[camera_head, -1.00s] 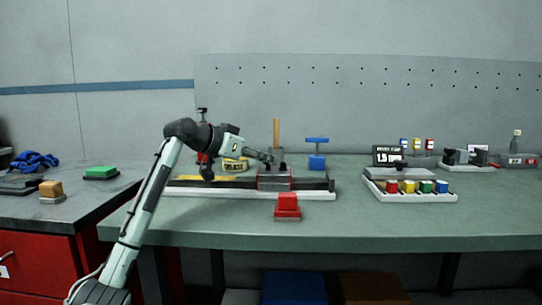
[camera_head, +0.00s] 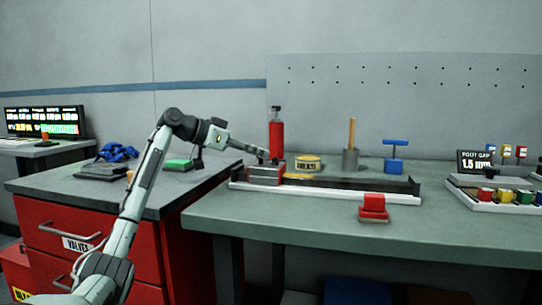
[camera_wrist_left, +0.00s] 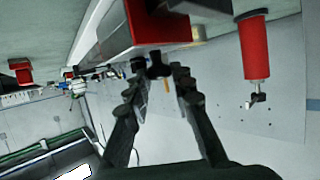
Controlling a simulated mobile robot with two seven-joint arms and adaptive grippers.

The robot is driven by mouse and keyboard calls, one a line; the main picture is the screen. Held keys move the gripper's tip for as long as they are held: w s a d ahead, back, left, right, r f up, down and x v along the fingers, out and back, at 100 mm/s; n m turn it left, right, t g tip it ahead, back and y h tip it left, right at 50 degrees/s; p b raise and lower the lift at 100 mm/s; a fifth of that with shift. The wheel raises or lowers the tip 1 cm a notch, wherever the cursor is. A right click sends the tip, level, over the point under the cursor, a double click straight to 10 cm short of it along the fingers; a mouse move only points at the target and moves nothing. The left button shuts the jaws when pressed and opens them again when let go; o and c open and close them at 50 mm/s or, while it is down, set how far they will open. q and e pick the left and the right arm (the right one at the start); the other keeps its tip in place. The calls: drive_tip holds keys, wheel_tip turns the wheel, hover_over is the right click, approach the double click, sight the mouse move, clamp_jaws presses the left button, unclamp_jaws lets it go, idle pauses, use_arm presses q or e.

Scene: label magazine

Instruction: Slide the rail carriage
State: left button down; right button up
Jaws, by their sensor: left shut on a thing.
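The rail (camera_head: 345,195) is a long white and dark strip on the green bench. The rail carriage (camera_head: 265,176), a grey block with red edges, sits at the rail's left end. The yellow strip (camera_head: 297,176) on the rail lies to its right. My left gripper (camera_head: 264,156) is at the top of the carriage, shut on its small dark knob. In the left wrist view the fingers (camera_wrist_left: 160,72) close around the dark knob below the carriage's red side (camera_wrist_left: 160,28). My right gripper is not in view.
A red extinguisher-like cylinder (camera_head: 276,138) stands behind the carriage. A yellow tape roll (camera_head: 308,163), a grey cup (camera_head: 350,160) and a blue T-handled block (camera_head: 394,160) stand behind the rail. A red block (camera_head: 373,206) sits in front. The front left bench is clear.

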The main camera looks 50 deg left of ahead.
use_arm(q)
drive_tip(key=shift+s+a, duration=0.15)
drive_tip(key=shift+a, duration=0.1)
drive_tip(key=c, duration=1.3)
unclamp_jaws()
drive_tip(key=v, duration=1.2)
